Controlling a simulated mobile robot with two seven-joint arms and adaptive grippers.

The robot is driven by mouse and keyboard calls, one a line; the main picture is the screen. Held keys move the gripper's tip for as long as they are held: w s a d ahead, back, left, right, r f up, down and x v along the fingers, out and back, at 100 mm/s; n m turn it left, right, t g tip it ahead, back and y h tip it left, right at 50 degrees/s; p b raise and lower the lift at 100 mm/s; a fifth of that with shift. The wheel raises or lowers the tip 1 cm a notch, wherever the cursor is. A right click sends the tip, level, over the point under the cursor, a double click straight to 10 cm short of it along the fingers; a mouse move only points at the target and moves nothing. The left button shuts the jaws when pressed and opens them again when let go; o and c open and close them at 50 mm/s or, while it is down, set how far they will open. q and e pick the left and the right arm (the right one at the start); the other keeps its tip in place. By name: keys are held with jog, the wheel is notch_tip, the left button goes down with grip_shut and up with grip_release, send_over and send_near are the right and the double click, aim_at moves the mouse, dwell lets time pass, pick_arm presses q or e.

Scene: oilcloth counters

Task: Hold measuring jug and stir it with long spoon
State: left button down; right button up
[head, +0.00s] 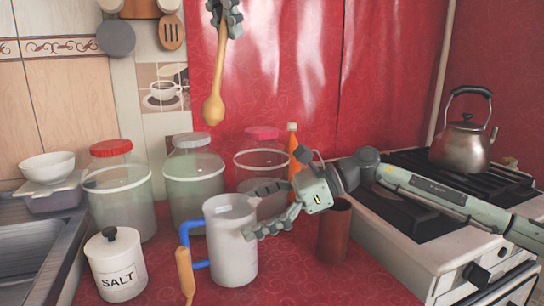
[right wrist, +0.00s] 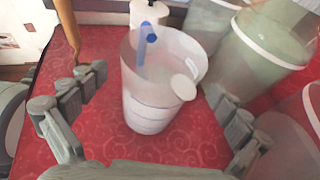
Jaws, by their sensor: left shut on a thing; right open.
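The measuring jug (head: 228,252) is pale and translucent with a blue handle (head: 184,240). It stands upright on the red counter. My right gripper (head: 249,212) is open at its right side, with one finger behind the jug and one in front. In the right wrist view the jug (right wrist: 150,110) stands between the open fingers (right wrist: 155,82), with a gap at the left finger. A pale round disc shows at its near rim. My left gripper (head: 224,18), at the top, is shut on the long spoon (head: 213,108), which hangs bowl down above and behind the jug, clear of it.
A salt jar (head: 117,268) stands left of the jug, and a brown stick-like thing (head: 185,272) is by the handle. Several large lidded jars (head: 118,200) line the back. A brown cylinder (head: 334,232) stands at right, before the stove (head: 400,245) with a kettle (head: 463,145).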

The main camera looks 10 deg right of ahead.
aim_at(223, 223)
jog(key=shift+x, duration=2.8)
jog(key=shift+c, duration=0.2)
jog(key=c, duration=1.8)
jog(key=shift+c, duration=0.2)
